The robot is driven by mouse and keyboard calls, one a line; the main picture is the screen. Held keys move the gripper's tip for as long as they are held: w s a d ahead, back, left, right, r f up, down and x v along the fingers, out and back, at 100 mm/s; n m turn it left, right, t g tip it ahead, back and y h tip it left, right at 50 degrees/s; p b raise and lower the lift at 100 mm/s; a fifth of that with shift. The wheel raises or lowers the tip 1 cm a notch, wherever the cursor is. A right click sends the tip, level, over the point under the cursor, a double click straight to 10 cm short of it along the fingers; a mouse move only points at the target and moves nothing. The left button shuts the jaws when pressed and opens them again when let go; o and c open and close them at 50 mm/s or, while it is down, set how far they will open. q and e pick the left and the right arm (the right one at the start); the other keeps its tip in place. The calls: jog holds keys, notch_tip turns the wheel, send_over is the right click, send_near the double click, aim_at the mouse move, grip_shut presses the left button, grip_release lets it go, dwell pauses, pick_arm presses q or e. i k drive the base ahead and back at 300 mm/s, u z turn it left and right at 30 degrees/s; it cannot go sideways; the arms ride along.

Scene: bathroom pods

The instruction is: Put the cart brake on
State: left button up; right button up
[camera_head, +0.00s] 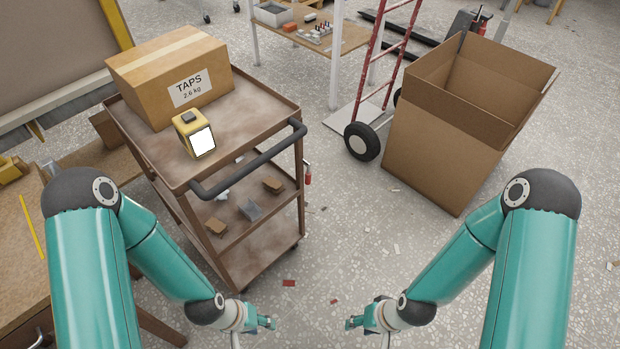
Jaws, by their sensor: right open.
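The brown metal cart (258,262) stands left of centre, with a dark push handle (250,160) along its near right edge. A small red lever (308,175) hangs at the cart's right side, by the right post, and looks like the brake; its red end points down. My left gripper (269,323) is below and in front of the cart, apart from it, and its finger opening is too small to tell. My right gripper (352,323) is open and empty over the floor, to the right of the cart. Neither gripper touches the lever.
A TAPS box (150,88) and a yellow device with a white face (194,134) sit on the cart's top. Small pieces lie on its lower shelf. A large open carton (440,160) and a red hand truck (385,75) stand to the right. The floor between is mostly clear.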

aim_at(307, 173)
jog(key=u, duration=0.05)
jog(key=k, duration=1.05)
jog(key=z, duration=0.6)
jog(key=i, duration=1.2)
jog(key=z, duration=0.2)
